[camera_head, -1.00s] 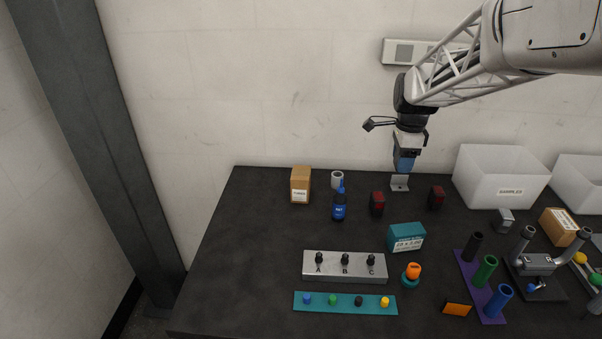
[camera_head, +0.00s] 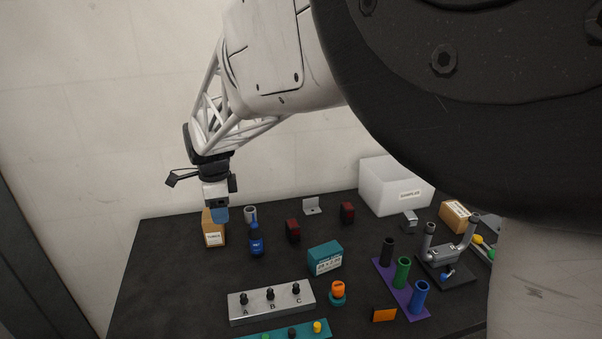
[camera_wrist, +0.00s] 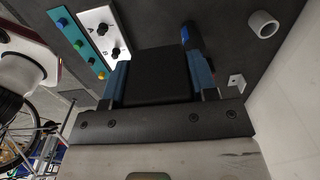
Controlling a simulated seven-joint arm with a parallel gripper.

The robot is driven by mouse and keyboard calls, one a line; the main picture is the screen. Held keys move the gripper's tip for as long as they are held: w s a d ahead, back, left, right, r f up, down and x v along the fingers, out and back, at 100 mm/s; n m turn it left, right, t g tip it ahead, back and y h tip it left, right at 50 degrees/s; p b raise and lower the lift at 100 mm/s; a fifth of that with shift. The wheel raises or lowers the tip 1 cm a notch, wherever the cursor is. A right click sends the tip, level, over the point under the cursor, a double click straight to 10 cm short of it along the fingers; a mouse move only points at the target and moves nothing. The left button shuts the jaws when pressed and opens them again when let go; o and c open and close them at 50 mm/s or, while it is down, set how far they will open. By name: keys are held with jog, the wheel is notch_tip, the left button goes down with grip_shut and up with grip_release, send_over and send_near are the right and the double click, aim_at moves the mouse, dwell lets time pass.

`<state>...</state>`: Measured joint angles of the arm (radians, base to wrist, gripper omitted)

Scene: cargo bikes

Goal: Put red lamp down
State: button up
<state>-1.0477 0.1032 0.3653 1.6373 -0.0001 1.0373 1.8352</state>
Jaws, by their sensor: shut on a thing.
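My gripper (camera_head: 220,214) hangs at the left in the head view, at the top of a cardboard box; I cannot tell how near it is. In the wrist view its two blue fingers (camera_wrist: 158,82) are shut on a black, square-faced block (camera_wrist: 157,68). No red shows on this block, so I cannot tell for sure that it is the red lamp. The head view does not show it clearly. Two dark blocks with red faces stand on the table, one in the middle (camera_head: 293,231) and one farther right (camera_head: 347,213).
Near the gripper stand the cardboard box (camera_head: 214,232), a white ring (camera_head: 250,214) and a blue bottle (camera_head: 256,242). A metal bracket (camera_head: 312,206), a teal box (camera_head: 325,258) and an A-B-C panel (camera_head: 271,304) lie rightward. The table's left part (camera_head: 165,270) is bare.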

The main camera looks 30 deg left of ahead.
notch_tip(320, 180, down, 5)
jog(key=shift+r, duration=0.1)
jog(key=shift+a, duration=0.1)
dwell(0.4)
jog(key=w+a, duration=0.2)
jog(key=a, duration=0.2)
jog(key=w+a+f, duration=0.1)
jog(key=w+a, duration=0.2)
jog(key=a, duration=0.2)
jog(key=w+a, duration=0.3)
jog(key=a, duration=0.1)
jog(key=shift+w+a+f, duration=0.15)
jog(key=shift+a+f, duration=0.1)
jog(key=shift+f, duration=0.15)
jog(key=shift+f, duration=1.65)
jog(key=shift+f, duration=0.1)
jog(key=o, duration=0.9)
jog(key=shift+o, duration=0.2)
